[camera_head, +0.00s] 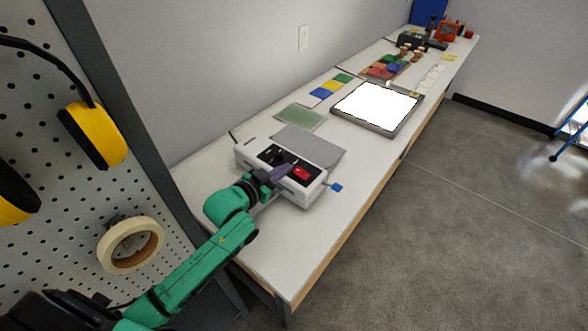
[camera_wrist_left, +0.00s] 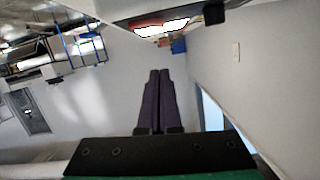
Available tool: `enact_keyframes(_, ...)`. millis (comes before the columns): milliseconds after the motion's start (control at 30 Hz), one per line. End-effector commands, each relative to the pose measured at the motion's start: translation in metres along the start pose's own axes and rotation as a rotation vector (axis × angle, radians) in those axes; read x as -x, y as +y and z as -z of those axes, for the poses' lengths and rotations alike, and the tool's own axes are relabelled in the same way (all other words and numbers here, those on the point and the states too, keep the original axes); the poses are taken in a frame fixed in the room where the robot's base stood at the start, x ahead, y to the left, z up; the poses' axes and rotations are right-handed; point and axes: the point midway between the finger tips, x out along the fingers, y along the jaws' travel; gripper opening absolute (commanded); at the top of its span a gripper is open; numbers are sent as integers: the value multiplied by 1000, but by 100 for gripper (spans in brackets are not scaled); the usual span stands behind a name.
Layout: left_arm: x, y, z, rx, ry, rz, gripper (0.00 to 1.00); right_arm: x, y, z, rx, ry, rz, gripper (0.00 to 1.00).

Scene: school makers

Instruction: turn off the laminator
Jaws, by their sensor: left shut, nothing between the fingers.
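The laminator (camera_head: 313,190) is a white box with a dark panel on top, standing near the close end of the long table. A red switch (camera_head: 302,173) sits on its panel. My left gripper (camera_head: 284,170) is over the panel, its fingertips close beside the red switch; I cannot tell whether they touch it. The wrist hides part of the panel. In the left wrist view the two dark fingers (camera_wrist_left: 159,75) are together with nothing between them. The switch's on or off position is too small to tell. My right gripper is not in view.
The long white table (camera_head: 345,217) runs along the wall. A grey sheet (camera_head: 318,147), a green mat (camera_head: 300,117) and a bright light panel (camera_head: 372,105) lie beyond the laminator. A pegboard with yellow earmuffs (camera_head: 97,135) and a tape roll (camera_head: 131,244) stands at left. Open floor is at right.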

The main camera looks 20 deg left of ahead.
Motion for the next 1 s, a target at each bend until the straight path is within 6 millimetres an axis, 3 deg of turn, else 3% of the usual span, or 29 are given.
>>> enact_keyframes(133, -33, 0, 4, 0, 3, 0, 0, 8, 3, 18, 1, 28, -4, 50)
enact_keyframes(267, -58, 0, -2, 0, -2, 0, 0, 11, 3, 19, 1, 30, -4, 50)
enact_keyframes(400, -62, 0, -27, -1, -3, -1, 0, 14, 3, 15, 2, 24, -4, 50)
enact_keyframes(500, -64, 0, -36, -2, -1, -1, 0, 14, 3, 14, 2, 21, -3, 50)
enact_keyframes(833, -64, 0, -40, -2, 0, -1, 0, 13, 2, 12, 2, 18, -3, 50)
enact_keyframes(933, -67, -1, -53, 2, -2, -2, 0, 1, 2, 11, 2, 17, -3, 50)
enact_keyframes(1000, -67, -2, -48, 28, 2, -8, 0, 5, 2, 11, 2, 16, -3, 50)
